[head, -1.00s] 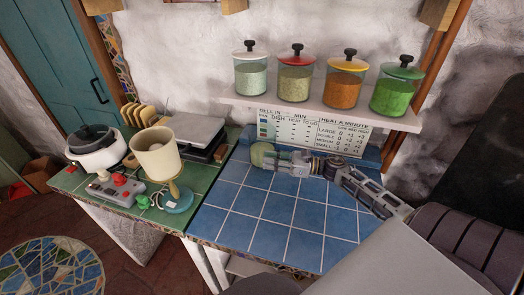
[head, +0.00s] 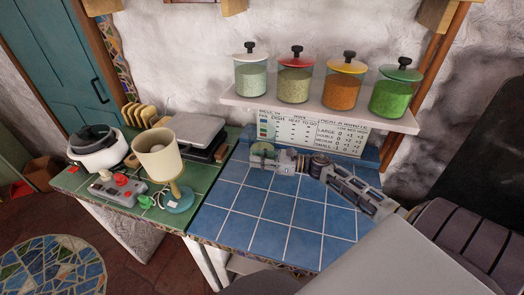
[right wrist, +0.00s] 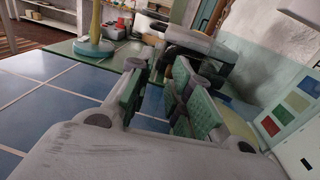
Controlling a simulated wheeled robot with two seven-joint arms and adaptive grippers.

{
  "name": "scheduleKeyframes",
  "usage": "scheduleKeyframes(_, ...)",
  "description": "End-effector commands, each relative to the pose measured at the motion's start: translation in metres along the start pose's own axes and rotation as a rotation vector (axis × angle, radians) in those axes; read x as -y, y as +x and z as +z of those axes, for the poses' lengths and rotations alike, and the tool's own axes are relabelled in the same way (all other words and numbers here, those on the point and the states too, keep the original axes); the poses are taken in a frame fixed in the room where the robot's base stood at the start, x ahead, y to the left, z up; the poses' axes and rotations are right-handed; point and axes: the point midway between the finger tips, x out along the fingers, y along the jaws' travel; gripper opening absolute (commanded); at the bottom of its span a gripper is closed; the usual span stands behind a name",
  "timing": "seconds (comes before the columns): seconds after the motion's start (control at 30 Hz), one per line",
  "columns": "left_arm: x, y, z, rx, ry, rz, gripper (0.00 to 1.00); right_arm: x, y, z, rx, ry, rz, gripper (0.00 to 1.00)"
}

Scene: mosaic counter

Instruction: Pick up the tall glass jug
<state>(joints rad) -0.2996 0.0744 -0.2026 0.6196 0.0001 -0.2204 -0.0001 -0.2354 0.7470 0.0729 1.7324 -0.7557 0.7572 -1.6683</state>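I cannot make out a tall glass jug for sure in either view. A pale green rounded thing (head: 262,147) stands at the back left of the blue tiled counter, partly hidden by my right gripper. In the right wrist view a pale yellow-green piece (right wrist: 240,126) shows behind the right-hand finger; I cannot tell its full shape. My right gripper (head: 262,159) is low over the counter beside the pale green thing. In the right wrist view the gripper (right wrist: 158,78) has its green-padded fingers apart, with nothing clearly between them. My left gripper is not in view.
Several lidded glass jars (head: 294,84) stand on a shelf (head: 300,108) above a printed chart (head: 310,134). On the green counter at left are a lamp (head: 160,155), a control box (head: 117,188), a white cooker (head: 97,148) and a scale (head: 195,132). The front blue tiles (head: 285,225) are clear.

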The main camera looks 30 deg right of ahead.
Motion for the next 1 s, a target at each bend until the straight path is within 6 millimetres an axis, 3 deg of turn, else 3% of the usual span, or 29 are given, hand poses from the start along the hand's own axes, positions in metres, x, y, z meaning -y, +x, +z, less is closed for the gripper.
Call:
scheduleKeyframes(0.2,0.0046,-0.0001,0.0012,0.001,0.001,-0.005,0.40,-0.0001,-0.0001,0.0002,0.000,0.000,0.000,0.19)
scheduleKeyframes(0.37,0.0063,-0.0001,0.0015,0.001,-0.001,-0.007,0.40,-0.0001,-0.0002,0.0002,0.000,0.000,0.000,0.00)
scheduleKeyframes(1.0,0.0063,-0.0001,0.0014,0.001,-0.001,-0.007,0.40,0.0005,0.0001,0.0032,0.003,-0.004,0.000,0.00)
